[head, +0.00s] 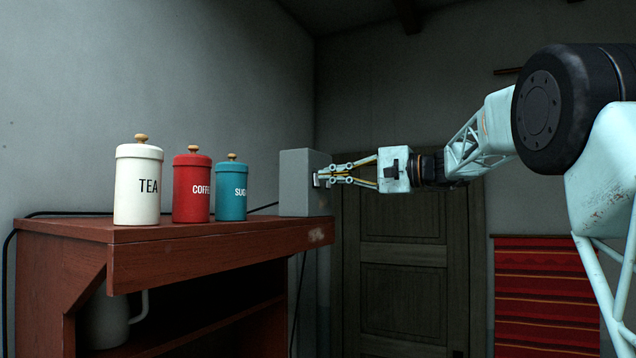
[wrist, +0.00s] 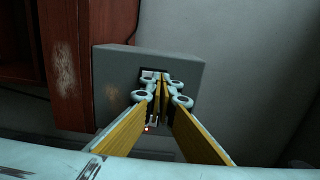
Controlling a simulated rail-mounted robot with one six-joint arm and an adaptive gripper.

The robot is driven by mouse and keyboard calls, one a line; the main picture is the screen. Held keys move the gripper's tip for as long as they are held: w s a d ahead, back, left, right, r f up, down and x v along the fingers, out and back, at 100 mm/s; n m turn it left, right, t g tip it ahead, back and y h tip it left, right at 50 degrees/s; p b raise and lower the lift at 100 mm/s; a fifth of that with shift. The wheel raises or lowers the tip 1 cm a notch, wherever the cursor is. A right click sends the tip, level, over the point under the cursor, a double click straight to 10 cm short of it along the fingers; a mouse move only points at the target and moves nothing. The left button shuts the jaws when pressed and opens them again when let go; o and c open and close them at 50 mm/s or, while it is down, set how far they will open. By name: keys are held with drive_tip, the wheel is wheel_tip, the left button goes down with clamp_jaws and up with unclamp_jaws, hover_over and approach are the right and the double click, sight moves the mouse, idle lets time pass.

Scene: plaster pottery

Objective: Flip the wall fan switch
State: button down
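A grey switch box (head: 305,183) stands at the right end of the wooden shelf and also shows in the wrist view (wrist: 112,78).
On the wooden shelf (head: 200,240) stand a white tea canister (head: 138,190), a red coffee canister (head: 192,190) and a teal sugar canister (head: 231,195), left of the box. A pale jug (head: 105,318) sits below. A dark door (head: 405,270) is behind my arm.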

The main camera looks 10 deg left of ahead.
drive_tip(key=shift+b+v, duration=0.85)
drive_tip(key=shift+v, duration=2.15)
drive_tip(key=s+d+f+g+h+b, duration=0.15)
drive_tip(key=s+f+h+b, duration=0.25)
drive_tip(key=s+f, duration=0.95)
drive_tip(key=s+d+f+h+b, duration=0.2)
drive_tip(key=s+f+h+b, duration=0.15)
drive_tip(key=s+f, duration=1)
drive_tip(key=s+d+f+n+h+b, duration=0.1)
drive_tip(key=s+d+f+h+b, duration=0.1)
drive_tip(key=s+d+f, duration=0.5)
drive_tip(key=s+d+f+n+h+b, duration=0.1)
drive_tip(key=s+d+f+h+b, duration=0.2)
drive_tip(key=s+f, duration=1.3)
drive_tip(key=s+d+f+n+h+b, duration=0.2)
drive_tip(key=s+d+f+h+b, duration=0.1)
drive_tip(key=s+d+f, duration=0.7)
drive_tip(key=s+f+h, duration=0.1)
drive_tip(key=s, duration=0.3)
drive_tip(key=shift+d+f+g, duration=0.25)
drive_tip(key=shift+d+g, duration=0.05)
drive_tip(key=shift+g, duration=0.05)
drive_tip(key=shift+h, duration=0.25)
